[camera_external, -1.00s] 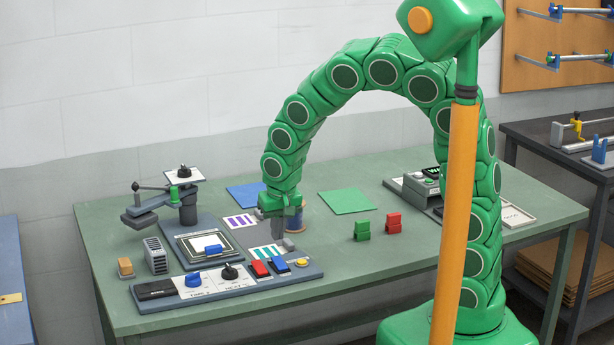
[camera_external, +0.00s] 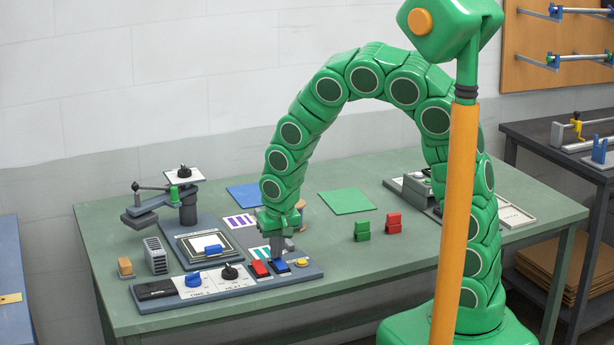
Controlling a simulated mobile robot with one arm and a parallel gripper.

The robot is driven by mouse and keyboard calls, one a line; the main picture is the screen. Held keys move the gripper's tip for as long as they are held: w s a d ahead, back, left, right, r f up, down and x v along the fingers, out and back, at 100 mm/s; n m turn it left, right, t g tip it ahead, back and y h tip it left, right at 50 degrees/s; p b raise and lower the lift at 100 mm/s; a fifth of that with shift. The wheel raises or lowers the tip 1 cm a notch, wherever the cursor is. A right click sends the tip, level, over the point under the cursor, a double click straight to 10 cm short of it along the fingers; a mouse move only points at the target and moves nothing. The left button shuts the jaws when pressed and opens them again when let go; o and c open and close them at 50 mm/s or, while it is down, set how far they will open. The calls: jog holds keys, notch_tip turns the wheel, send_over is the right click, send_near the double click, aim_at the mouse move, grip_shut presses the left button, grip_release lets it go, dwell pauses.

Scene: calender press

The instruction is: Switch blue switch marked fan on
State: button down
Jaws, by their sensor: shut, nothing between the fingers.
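The blue rocker switch (camera_external: 281,267) sits on the grey control panel (camera_external: 225,290) at the front of the green table. A red rocker switch (camera_external: 261,269) is just left of it. My gripper (camera_external: 278,254) points down with its fingers shut and empty. Its tips are right at the far end of the blue switch. I cannot tell whether they touch it. The fan marking is too small to read, and the switch's on or off position is not clear.
A yellow button (camera_external: 302,262) is right of the blue switch. Blue (camera_external: 193,280) and black (camera_external: 230,272) knobs stand to the left. A press with a lever (camera_external: 150,187) stands behind. Green (camera_external: 362,230) and red (camera_external: 393,223) blocks stand right, with clear table in front of them.

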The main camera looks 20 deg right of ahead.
jog(key=shift+w+f+g, duration=0.25)
jog(key=shift+f+g, duration=0.1)
jog(key=shift+g, duration=0.05)
jog(key=shift+s, duration=0.25)
jog(key=shift+s+r, duration=0.15)
jog(key=shift+s, duration=0.55)
jog(key=shift+r, duration=0.15)
notch_tip(320, 180, up, 13)
jog(key=s, duration=0.2)
jog(key=shift+s+r, duration=0.2)
jog(key=shift+s, duration=0.15)
dwell(0.4)
